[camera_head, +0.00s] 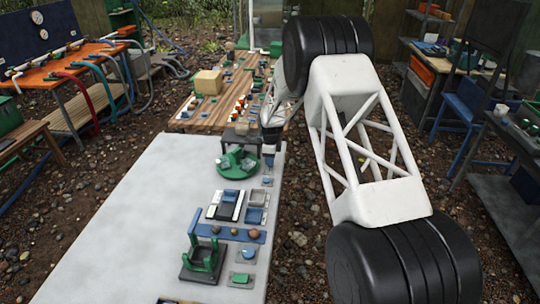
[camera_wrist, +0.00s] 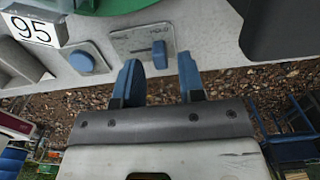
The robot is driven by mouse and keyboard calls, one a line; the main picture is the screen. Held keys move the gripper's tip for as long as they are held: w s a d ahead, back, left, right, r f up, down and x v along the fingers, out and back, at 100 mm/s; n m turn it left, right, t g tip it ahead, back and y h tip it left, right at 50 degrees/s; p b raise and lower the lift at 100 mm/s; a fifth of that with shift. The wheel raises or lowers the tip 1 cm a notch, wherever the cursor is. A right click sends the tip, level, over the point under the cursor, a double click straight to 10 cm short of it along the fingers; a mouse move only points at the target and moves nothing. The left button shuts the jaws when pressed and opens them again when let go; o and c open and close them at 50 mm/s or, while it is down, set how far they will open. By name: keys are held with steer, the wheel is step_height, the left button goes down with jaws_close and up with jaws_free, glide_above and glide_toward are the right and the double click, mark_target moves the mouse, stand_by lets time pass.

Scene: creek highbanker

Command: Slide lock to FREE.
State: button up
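The lock is a light grey plate (camera_wrist: 135,42) on the white tabletop, with a blue slider tab (camera_wrist: 159,60) and a printed word that looks like HOLD. The tab stands at the plate's lower end in the wrist view. My gripper (camera_wrist: 158,66) is open, its two blue fingers on either side of the tab in the picture, with visible gaps. I cannot tell whether the fingertips are down at the tab's height. In the head view my gripper (camera_head: 269,158) is over the table's right edge and hides the lock. No FREE marking is readable.
A green round base (camera_head: 237,163) is close by. Other fixtures stand nearer on the white table (camera_head: 130,215). Pebbly ground lies past its edge.

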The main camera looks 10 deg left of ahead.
mark_target(269, 172)
steer(key=shift+f, duration=0.75)
steer(key=shift+c, duration=0.4)
jaws_close()
steer(key=shift+s, duration=1.8)
steer(key=shift+o, duration=0.4)
jaws_free()
